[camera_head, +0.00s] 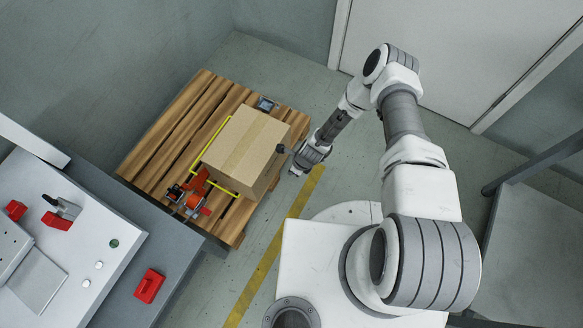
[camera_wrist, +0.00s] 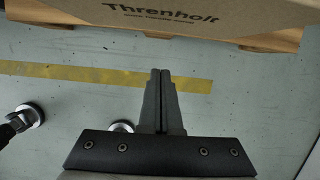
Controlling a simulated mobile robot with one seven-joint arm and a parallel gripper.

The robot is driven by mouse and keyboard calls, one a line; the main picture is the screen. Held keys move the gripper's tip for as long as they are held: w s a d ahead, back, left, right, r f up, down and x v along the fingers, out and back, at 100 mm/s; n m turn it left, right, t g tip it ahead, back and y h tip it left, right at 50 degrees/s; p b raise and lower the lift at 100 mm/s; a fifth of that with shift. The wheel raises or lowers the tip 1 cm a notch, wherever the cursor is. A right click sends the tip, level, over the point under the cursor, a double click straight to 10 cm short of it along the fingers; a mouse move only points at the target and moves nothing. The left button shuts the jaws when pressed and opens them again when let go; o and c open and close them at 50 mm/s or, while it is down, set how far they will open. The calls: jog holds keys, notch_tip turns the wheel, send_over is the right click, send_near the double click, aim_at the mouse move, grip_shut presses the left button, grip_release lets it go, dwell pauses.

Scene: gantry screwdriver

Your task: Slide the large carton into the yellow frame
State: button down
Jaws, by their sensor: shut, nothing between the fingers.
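The large brown carton (camera_head: 243,150) sits on the wooden pallet (camera_head: 160,140), its tape seam on top. The yellow frame (camera_head: 207,145) shows as a thin line along the carton's left side and lower-left corner. The carton hides any rest of it, and I cannot tell how they fit together. My gripper (camera_head: 296,170) is low at the carton's right side. In the wrist view my gripper (camera_wrist: 160,72) is shut and empty. Its fingertips point at the printed side of the carton (camera_wrist: 200,14), with a strip of floor showing between them.
A grey control console (camera_head: 100,235) with red parts stands at the left. A yellow floor line (camera_head: 275,245) runs beside the pallet.

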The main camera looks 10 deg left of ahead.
aim_at(275, 173)
jog(key=w+a+f+b, duration=0.2)
jog(key=a+f+b, duration=0.1)
jog(key=a+f, duration=0.2)
jog(key=shift+a+f+b, duration=0.25)
jog(key=shift+f+b, duration=0.15)
jog(key=shift+f, duration=0.2)
jog(key=shift+w, duration=0.1)
jog(key=shift+a, duration=0.1)
